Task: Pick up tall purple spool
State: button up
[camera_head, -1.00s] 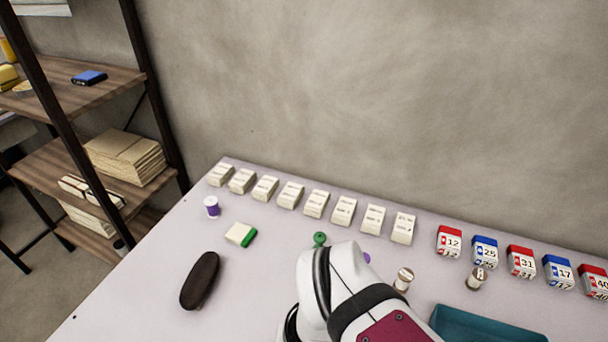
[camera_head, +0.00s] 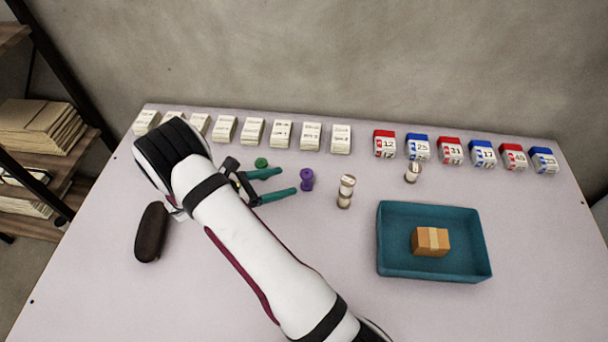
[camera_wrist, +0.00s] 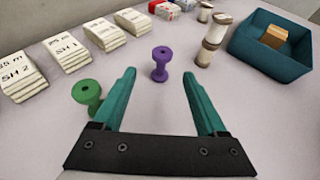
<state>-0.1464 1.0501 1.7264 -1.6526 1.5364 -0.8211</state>
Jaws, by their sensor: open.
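A purple spool (camera_head: 307,180) stands upright on the table, right of my gripper (camera_head: 279,184). In the wrist view the purple spool (camera_wrist: 161,64) is ahead of my gripper (camera_wrist: 158,80), between the lines of its two teal fingers and beyond their tips. The fingers are apart, with nothing held between them. A green spool (camera_head: 261,162) lies close to the upper finger; in the wrist view the green spool (camera_wrist: 88,96) is just outside the left finger. The short purple-and-white spool seen earlier at the table's left is not visible now.
Pale spools (camera_head: 346,191) stand right of the purple one, with another (camera_head: 412,173) farther right. A teal tray (camera_head: 384,240) holds a cardboard box (camera_head: 430,241). Labelled white packets (camera_head: 281,134) and red and blue numbered blocks (camera_head: 449,150) line the back. A dark case (camera_head: 151,232) lies left.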

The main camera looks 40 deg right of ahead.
aim_at(307, 176)
jog(key=x, duration=0.8)
jog(key=shift+s+d, duration=0.15)
jog(key=shift+d, duration=0.2)
grip_shut()
